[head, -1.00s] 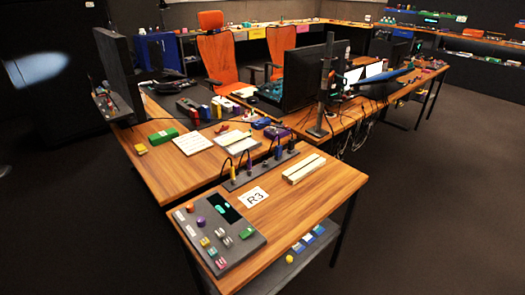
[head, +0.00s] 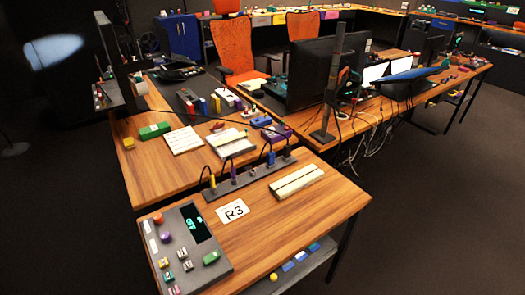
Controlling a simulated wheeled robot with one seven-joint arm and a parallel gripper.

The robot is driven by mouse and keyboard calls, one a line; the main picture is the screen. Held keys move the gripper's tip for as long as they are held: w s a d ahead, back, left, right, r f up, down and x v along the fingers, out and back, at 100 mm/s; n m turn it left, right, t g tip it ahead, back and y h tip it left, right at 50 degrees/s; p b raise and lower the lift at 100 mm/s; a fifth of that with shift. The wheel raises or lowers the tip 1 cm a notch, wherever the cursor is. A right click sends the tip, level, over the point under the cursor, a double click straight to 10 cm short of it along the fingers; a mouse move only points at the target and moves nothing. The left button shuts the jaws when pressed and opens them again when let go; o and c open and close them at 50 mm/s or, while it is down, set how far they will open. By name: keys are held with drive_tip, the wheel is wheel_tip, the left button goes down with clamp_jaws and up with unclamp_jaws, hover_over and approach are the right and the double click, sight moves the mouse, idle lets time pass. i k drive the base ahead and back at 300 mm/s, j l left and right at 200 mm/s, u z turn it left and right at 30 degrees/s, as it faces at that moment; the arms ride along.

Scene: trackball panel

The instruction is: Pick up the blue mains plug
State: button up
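The blue mains plug (head: 270,157) stands upright on a dark grey socket strip (head: 222,189) along the back of the near wooden table, in the head view. A dark cable rises from it and curves over. A yellow plug (head: 213,182) and a purple plug (head: 233,173) stand to its left on the same strip. My gripper is not in view.
The near table (head: 290,225) carries a control panel (head: 187,246) at front left, an R3 card (head: 233,210) and a cream bar (head: 297,181). A lower shelf (head: 290,274) holds small coloured items. Monitors (head: 308,75) stand behind. Dark floor (head: 430,220) is free at the right.

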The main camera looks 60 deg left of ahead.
sight(270, 155)
drive_tip(key=i+u, duration=0.3)
drive_tip(key=i, duration=0.2)
drive_tip(key=i+l+u, duration=0.15)
drive_tip(key=i+u, duration=0.2)
drive_tip(key=i, duration=0.15)
drive_tip(key=i+u, duration=0.15)
drive_tip(key=u, duration=0.25)
drive_tip(key=i+u, duration=0.15)
drive_tip(key=u, duration=0.25)
drive_tip(key=i+u, duration=0.1)
drive_tip(key=u, duration=0.3)
drive_tip(key=i+l+u, duration=0.1)
drive_tip(key=u, duration=0.3)
drive_tip(key=i+u, duration=0.25)
drive_tip(key=u, duration=0.15)
drive_tip(key=i+l+u, duration=0.2)
drive_tip(key=u, duration=0.25)
